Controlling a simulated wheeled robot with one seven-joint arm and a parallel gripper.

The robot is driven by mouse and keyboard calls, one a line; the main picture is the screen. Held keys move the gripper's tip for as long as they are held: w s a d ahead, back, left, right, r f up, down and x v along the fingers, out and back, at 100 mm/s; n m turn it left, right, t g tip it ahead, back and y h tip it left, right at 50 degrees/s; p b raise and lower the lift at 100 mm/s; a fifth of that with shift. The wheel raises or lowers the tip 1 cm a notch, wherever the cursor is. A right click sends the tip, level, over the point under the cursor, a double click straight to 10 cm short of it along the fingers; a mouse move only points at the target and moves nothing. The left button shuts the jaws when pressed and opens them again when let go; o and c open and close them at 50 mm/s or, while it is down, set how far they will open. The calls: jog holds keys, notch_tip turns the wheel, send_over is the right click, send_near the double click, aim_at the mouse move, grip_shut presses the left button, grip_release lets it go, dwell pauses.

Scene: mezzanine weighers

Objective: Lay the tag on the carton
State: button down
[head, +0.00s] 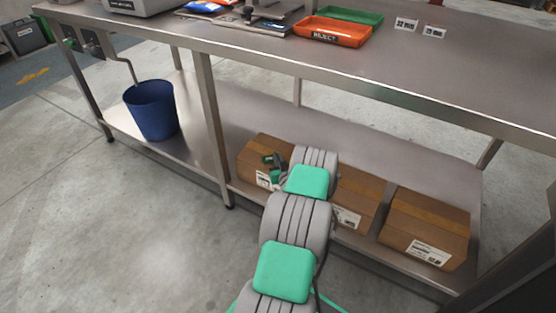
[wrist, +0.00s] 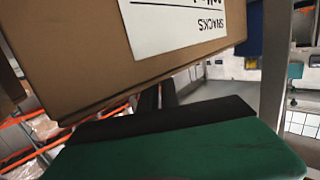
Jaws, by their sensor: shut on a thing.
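Three brown cartons stand on the lower shelf in the head view: a left carton (head: 258,147), a middle carton (head: 362,188) partly behind my arm, and a right carton (head: 432,208). Each has a white label on its front. My gripper (head: 274,161) is over the left carton. In the wrist view a carton (wrist: 75,50) with a white label reading SNACKS, upside down, fills the top, and my gripper's dark fingers (wrist: 158,95) are just below its edge. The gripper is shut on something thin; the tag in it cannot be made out.
A blue bin (head: 152,110) stands on the lower shelf (head: 208,160) at the left. The steel tabletop (head: 460,70) above holds an orange REJECT tray (head: 333,32), a green tray (head: 350,15) and two small white cards (head: 405,24). A table leg (head: 212,130) stands left of the cartons.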

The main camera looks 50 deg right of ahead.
jog(key=c, duration=1.6)
grip_release()
jog(key=shift+f, duration=0.1)
